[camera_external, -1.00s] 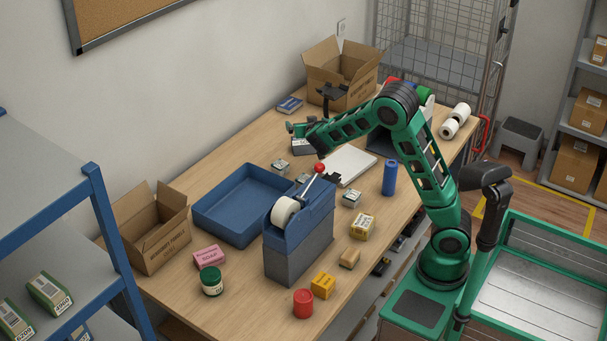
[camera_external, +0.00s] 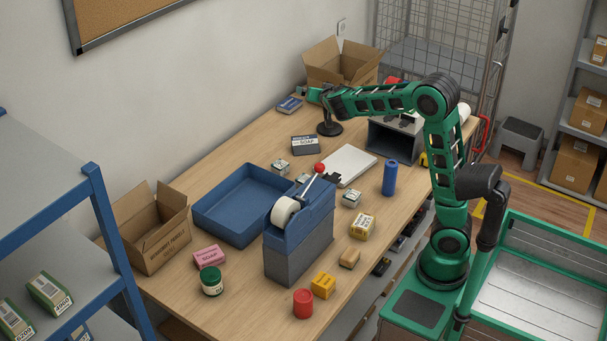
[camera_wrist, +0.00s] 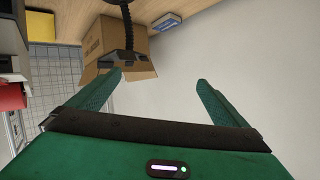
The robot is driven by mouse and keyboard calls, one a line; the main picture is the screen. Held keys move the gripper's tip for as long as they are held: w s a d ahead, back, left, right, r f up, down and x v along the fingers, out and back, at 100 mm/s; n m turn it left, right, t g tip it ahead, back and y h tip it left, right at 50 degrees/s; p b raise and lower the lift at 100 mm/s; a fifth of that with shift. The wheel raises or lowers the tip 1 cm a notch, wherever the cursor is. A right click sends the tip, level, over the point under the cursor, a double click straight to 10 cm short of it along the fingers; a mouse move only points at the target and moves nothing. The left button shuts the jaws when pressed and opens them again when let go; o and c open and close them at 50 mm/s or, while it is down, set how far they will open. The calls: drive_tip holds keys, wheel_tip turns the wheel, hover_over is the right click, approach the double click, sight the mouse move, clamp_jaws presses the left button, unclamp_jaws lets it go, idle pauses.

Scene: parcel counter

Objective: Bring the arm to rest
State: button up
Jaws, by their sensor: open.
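My gripper (camera_external: 308,93) is at the end of my raised green arm, over the far part of the counter, in front of the far cardboard box (camera_external: 325,66). In the wrist view my gripper (camera_wrist: 158,82) shows two green fingers spread wide apart with nothing between them. The far box also shows in the wrist view (camera_wrist: 120,38), beyond the left finger. My arm is bent at a high elbow, with the forearm reaching left. A black stand (camera_external: 330,128) on a round base is just below my forearm.
A blue box (camera_external: 289,105) lies near my gripper. A wire cage (camera_external: 420,50) stands behind.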

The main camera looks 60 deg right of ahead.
drive_tip(key=s+g+y, duration=0.4)
drive_tip(key=s+y, duration=0.1)
drive_tip(key=s, duration=2.2)
drive_tip(key=s+a+f+n+g+y, duration=0.2)
drive_tip(key=s+a+f, duration=0.3)
drive_tip(key=s+f, duration=0.3)
drive_tip(key=s+a+f+n+g+y, duration=0.2)
drive_tip(key=s+a+f, duration=0.3)
drive_tip(key=s+f, duration=0.3)
drive_tip(key=s+n+g, duration=0.1)
drive_tip(key=s, duration=0.3)
drive_tip(key=shift+s+a+f+g, duration=0.2)
drive_tip(key=shift+s+g, duration=0.05)
drive_tip(key=shift+g, duration=0.15)
drive_tip(key=shift+w, duration=0.15)
drive_tip(key=shift+w+f, duration=0.25)
drive_tip(key=shift+w, duration=0.35)
drive_tip(key=shift+s, duration=0.1)
